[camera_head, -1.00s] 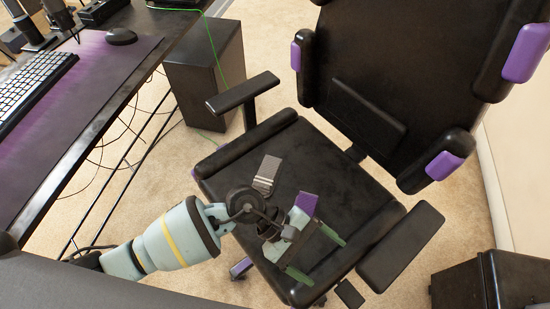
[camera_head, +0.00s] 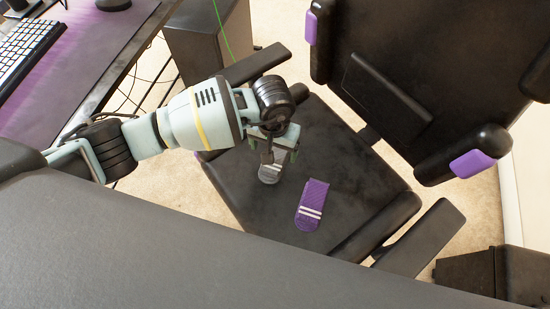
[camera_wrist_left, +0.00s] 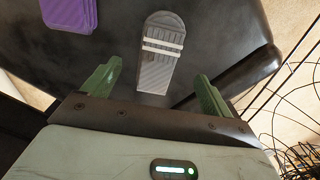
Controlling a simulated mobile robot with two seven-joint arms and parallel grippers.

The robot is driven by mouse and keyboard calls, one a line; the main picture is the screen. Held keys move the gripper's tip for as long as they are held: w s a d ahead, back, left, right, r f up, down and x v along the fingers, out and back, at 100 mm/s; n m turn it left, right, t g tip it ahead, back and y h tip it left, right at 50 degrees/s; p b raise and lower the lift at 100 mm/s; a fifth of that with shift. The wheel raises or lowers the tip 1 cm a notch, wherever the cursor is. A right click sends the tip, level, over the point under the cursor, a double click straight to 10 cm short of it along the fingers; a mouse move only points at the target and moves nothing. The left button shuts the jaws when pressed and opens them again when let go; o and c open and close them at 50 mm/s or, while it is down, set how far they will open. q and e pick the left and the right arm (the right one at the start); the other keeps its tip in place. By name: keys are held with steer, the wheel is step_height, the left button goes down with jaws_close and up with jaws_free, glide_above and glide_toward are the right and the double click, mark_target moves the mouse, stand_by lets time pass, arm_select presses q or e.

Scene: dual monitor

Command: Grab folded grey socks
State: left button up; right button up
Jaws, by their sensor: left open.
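The folded grey socks (camera_wrist_left: 161,50), with pale stripes, lie on the black seat of the office chair. In the head view the grey socks (camera_head: 270,172) are partly hidden by my left gripper (camera_head: 280,155), which is above them and points down. In the left wrist view my left gripper (camera_wrist_left: 157,88) is open, with its green fingers on either side of the near end of the socks. No contact shows. My right gripper is not in view.
Folded purple socks (camera_head: 312,206) with white stripes lie on the seat (camera_head: 350,165) to the right of the grey ones. The chair's armrests (camera_head: 256,66) flank the seat. A desk (camera_head: 112,75) with a keyboard stands at left.

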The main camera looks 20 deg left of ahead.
arm_select(q)
steer(key=shift+w+d+f+b, duration=0.1)
steer(key=shift+f+b, duration=0.1)
steer(key=shift+f, duration=0.75)
steer(key=shift+w+a+f+b, duration=0.1)
steer(key=shift+f+b, duration=0.1)
steer(key=shift+f, duration=0.7)
steer(key=shift+w+d+f+b, duration=0.1)
steer(key=shift+f+b, duration=0.1)
steer(key=shift+f, duration=0.75)
